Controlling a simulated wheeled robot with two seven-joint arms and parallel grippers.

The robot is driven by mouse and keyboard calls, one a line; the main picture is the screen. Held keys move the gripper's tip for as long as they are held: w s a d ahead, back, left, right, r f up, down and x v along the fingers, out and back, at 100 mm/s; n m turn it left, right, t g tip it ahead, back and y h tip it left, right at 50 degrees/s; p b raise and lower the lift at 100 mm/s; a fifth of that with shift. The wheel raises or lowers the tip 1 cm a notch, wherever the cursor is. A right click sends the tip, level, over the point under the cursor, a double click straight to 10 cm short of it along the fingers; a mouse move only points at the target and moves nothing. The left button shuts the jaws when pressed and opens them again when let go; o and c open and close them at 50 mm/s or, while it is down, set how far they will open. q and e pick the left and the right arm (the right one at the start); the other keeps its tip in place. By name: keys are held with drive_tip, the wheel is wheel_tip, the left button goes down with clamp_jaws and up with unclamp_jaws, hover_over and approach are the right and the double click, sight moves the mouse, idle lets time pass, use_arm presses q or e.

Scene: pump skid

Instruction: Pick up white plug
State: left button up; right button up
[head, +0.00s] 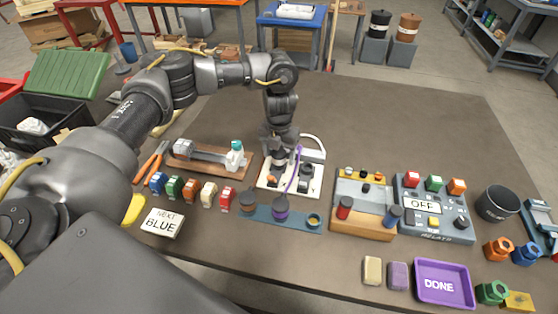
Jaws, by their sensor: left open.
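My left gripper (281,157) is open and points down over the back of a white panel (268,183) that has dark round parts on it. A white cord (313,138) loops out from behind the gripper to the right edge of the panel. A white plug cannot be made out clearly; the fingers and wrist hide part of the panel's back. A purple cord (295,172) runs past the gripper's right side down to a purple plug-like piece (281,207) on a blue strip (263,215). I cannot tell whether the fingers touch anything. My right gripper is out of view.
To the left stand a wooden tray (182,161) with a metal tool and several coloured blocks. A "NEXT BLUE" sign (162,223) stands in front. The table's back right is clear.

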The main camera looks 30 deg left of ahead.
sight(279, 151)
use_arm(q)
drive_tip(key=c, duration=1.2)
drive_tip(key=shift+r, duration=0.2)
drive_tip(key=shift+w+r, duration=0.1)
drive_tip(key=shift+r, duration=0.1)
wheel_tip(279, 151, up, 2)
drive_tip(key=shift+r, duration=0.1)
drive_tip(key=s+d+r+b, duration=0.2)
drive_tip(key=s+d+r, duration=0.1)
drive_tip(key=s+r, duration=0.7)
drive_tip(key=s, duration=0.3)
drive_tip(key=shift+s+d, duration=0.3)
drive_tip(key=shift+s, duration=0.05)
